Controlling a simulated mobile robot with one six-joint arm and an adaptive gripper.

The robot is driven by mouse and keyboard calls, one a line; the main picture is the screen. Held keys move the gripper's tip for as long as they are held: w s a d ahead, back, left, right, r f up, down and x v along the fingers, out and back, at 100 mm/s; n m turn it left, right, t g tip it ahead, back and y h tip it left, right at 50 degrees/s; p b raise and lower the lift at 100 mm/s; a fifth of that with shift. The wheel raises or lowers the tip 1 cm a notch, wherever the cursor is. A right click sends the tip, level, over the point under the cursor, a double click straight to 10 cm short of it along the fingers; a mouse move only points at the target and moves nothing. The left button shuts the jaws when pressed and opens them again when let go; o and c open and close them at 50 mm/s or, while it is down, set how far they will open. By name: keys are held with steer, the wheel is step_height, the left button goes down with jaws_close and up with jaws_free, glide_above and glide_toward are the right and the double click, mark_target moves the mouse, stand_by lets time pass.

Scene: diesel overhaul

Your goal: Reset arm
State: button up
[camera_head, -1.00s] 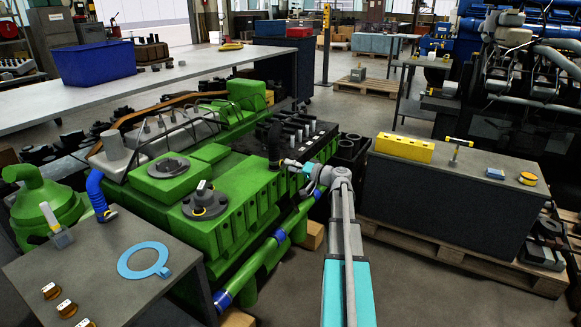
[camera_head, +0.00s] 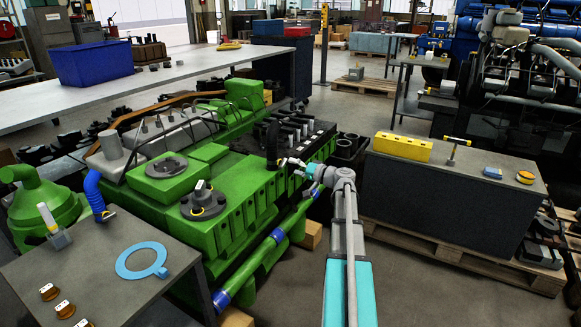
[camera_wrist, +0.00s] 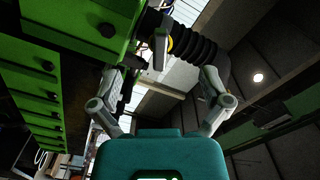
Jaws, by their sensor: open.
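My gripper (camera_head: 289,163) is at the end of my grey and teal arm, close to the right side of the green engine (camera_head: 228,192), beside a black ribbed hose (camera_head: 273,147). In the wrist view, the two fingers of my gripper (camera_wrist: 160,85) stand wide apart with nothing between them. The green engine side (camera_wrist: 75,45) is on the left there, and the black ribbed hose (camera_wrist: 195,45) passes beyond the fingertips. Whether a finger touches the engine or hose, I cannot tell.
A grey table (camera_head: 115,270) with a light blue ring (camera_head: 142,260) stands front left. A workbench (camera_head: 455,190) on a pallet, with a yellow block (camera_head: 403,147) on top, stands at right. Open floor (camera_head: 400,275) lies between engine and workbench in front.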

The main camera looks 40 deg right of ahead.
steer(key=v, duration=0.3)
steer(key=shift+s, duration=0.1)
stand_by(0.3)
steer(key=shift+w+a+m, duration=0.25)
steer(key=shift+w+m, duration=0.15)
steer(key=shift+w, duration=0.15)
steer(key=shift+w+a+m, duration=0.2)
steer(key=shift+w+m, duration=0.2)
steer(key=shift+w, duration=0.2)
steer(key=shift+m, duration=0.3)
